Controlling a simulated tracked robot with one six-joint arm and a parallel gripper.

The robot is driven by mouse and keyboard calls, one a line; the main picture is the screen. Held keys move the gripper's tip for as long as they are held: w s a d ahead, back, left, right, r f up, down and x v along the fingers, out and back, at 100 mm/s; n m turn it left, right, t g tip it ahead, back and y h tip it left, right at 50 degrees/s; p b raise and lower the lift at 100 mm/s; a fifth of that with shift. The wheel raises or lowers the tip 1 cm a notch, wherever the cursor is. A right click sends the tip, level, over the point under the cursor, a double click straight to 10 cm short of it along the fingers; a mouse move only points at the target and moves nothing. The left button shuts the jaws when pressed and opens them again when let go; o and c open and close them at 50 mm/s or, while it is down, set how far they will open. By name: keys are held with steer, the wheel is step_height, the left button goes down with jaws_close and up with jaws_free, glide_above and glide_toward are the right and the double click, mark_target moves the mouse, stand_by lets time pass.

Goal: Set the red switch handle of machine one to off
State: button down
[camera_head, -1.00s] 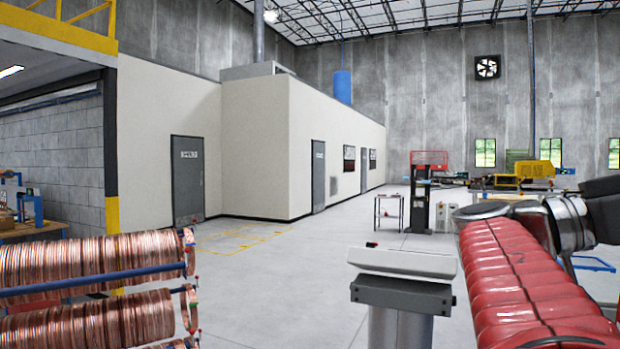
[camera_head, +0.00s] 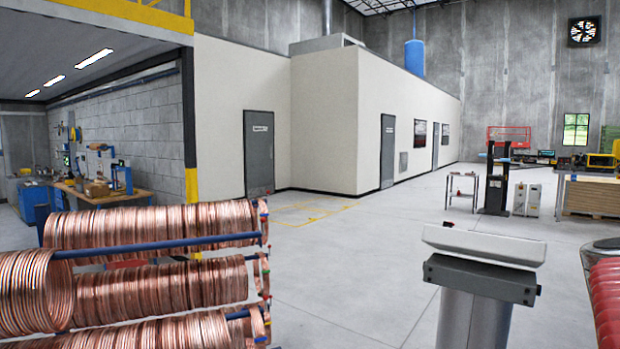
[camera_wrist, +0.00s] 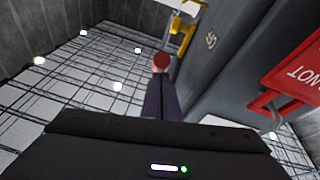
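I cannot make out machine one or its red switch handle for certain in either view. In the wrist view, my gripper (camera_wrist: 160,68) points up toward the ceiling. In the head view, the gripper is not visible.
Copper coils (camera_head: 150,225) hang on a blue-barred rack at front left. A workbench (camera_head: 100,192) stands behind it. A small table (camera_head: 463,180) and a pallet stack (camera_head: 592,195) are farther back. The middle floor is clear.

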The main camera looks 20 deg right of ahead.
steer(key=r+v, duration=0.1)
steer(key=v, duration=1)
steer(key=shift+w, duration=0.55)
steer(key=shift+f, duration=0.1)
